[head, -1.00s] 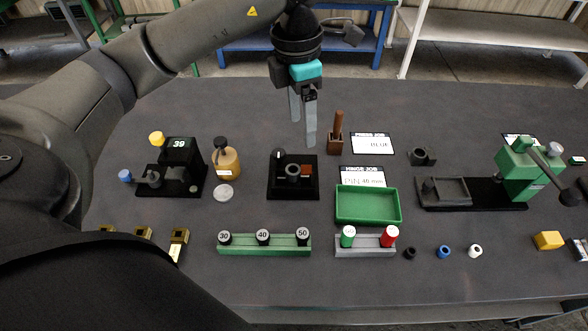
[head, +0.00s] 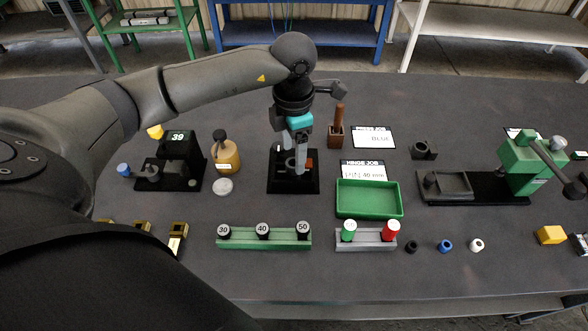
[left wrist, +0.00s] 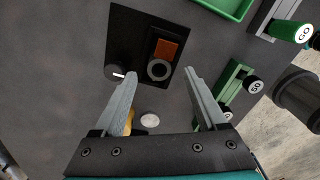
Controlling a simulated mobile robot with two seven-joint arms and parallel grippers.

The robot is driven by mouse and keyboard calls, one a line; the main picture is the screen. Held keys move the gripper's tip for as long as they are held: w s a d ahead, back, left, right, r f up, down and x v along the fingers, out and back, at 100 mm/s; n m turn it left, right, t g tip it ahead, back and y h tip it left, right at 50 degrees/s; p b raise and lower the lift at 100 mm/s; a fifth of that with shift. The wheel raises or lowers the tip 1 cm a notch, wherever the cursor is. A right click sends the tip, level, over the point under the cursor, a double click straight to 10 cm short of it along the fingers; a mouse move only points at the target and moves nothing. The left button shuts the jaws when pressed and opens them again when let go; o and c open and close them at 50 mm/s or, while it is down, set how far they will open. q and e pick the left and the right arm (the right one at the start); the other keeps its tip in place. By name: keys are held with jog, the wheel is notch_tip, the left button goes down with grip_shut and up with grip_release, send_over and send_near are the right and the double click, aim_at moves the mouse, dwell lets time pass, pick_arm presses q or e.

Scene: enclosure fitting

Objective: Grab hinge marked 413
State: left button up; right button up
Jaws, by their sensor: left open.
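Several small brass-coloured pieces that look like hinges stand at the front left of the table, one of them (head: 179,230) with a pale tag; I cannot read 413 on any. They are partly cut off by my own body. My left gripper (head: 288,168) is open and empty, pointing down over a black plate (head: 309,186). The plate also shows in the left wrist view (left wrist: 125,38), with a grey ring (left wrist: 159,69), an orange-brown block (left wrist: 166,48) and a dark knob beyond the fingertips. The ring is not between the fingers. My right gripper is not in view.
A green rail (head: 262,244) with knobs 30, 40 and 50 stands in front of the plate. A green tray (head: 369,213) is to the right, a tan bottle (head: 225,156) and a white disc (head: 222,187) to the left. A wooden-handled tool (head: 337,136) stands close behind.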

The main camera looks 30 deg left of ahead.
pick_arm(q)
jog(key=shift+w+f, duration=0.1)
jog(key=shift+f, duration=1.3)
grip_shut()
jog(key=shift+r, duration=0.1)
